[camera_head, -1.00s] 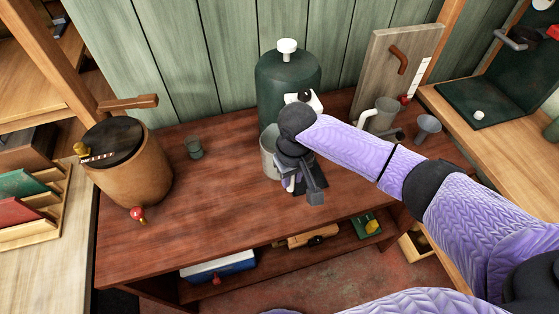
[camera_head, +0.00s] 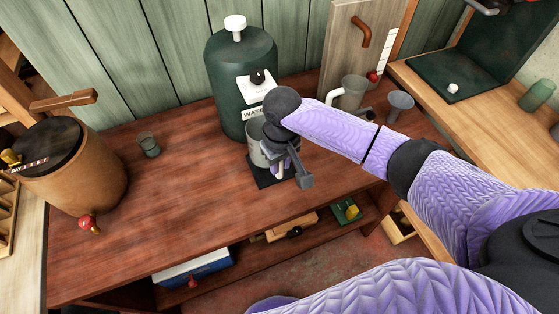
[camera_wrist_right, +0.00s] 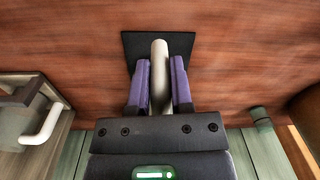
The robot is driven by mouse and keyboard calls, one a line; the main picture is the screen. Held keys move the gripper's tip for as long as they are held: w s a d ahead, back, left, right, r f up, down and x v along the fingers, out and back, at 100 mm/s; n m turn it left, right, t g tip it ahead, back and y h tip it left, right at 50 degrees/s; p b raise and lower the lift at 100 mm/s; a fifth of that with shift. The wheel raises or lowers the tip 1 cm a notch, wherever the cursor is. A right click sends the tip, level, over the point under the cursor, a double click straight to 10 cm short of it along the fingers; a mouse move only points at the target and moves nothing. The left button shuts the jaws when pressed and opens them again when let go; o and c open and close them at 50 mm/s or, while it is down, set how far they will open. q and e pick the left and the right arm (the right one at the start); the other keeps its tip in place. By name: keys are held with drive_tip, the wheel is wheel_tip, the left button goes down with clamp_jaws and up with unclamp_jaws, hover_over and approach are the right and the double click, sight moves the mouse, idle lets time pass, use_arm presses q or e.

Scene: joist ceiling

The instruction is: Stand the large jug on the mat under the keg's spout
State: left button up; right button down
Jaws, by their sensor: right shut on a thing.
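The large jug (camera_head: 257,149) is grey, looks upright and stands over the black mat (camera_head: 265,180), mostly hidden by my right gripper (camera_head: 282,166). Whether its base touches the mat is hidden. In the right wrist view my gripper (camera_wrist_right: 160,85) is shut on the jug's pale handle (camera_wrist_right: 160,70), with the mat (camera_wrist_right: 187,42) behind it. The dark green keg (camera_head: 228,70), labelled with letters starting "WATE", stands right behind the jug. It has a white plate with a black knob (camera_head: 257,77); its spout is hidden. My left gripper is out of view.
A smaller grey jug (camera_head: 352,93) and a funnel (camera_head: 399,103) stand right of the keg by an upright board (camera_head: 345,50). A brown barrel (camera_head: 75,175) with a red tap and a small green cup (camera_head: 149,146) stand left. The table's front left is clear.

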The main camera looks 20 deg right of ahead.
drive_tip(key=shift+r, duration=0.1)
drive_tip(key=shift+f, duration=0.5)
idle(0.4)
drive_tip(key=shift+p, duration=0.6)
drive_tip(key=shift+f, duration=0.3)
drive_tip(key=shift+c, duration=2.2)
unclamp_jaws()
